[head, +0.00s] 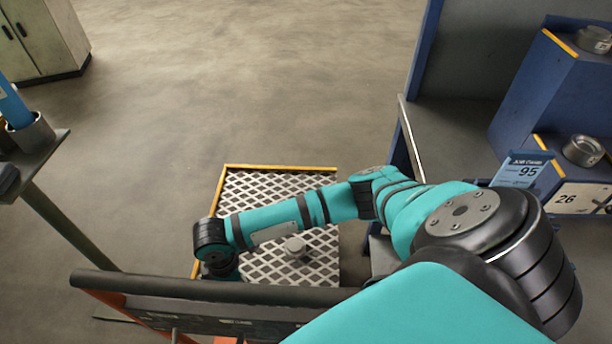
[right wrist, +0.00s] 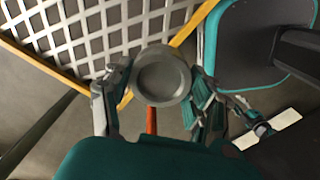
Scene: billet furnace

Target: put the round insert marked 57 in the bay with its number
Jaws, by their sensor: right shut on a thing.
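A round grey metal insert (right wrist: 162,77) with a dished face sits between the fingers of my right gripper (right wrist: 158,98) in the right wrist view. The gripper is shut on it and holds it up in the air. No number can be read on it, so I cannot tell whether it is 57. In the head view my right arm reaches across to the left, over a mesh platform (head: 320,273), and the held insert is hidden. A blue bay unit (head: 540,85) stands at the right; one plate (head: 567,199) reads 26. No bay marked 57 shows. My left gripper does not show.
A blue card (head: 522,170) reads 95. Metal round pieces rest on the unit, one on its lower level (head: 583,150) and one on top (head: 595,40). A small round grey thing (head: 296,246) shows at the mesh platform. A cabinet (head: 42,38) stands far left; open floor lies between.

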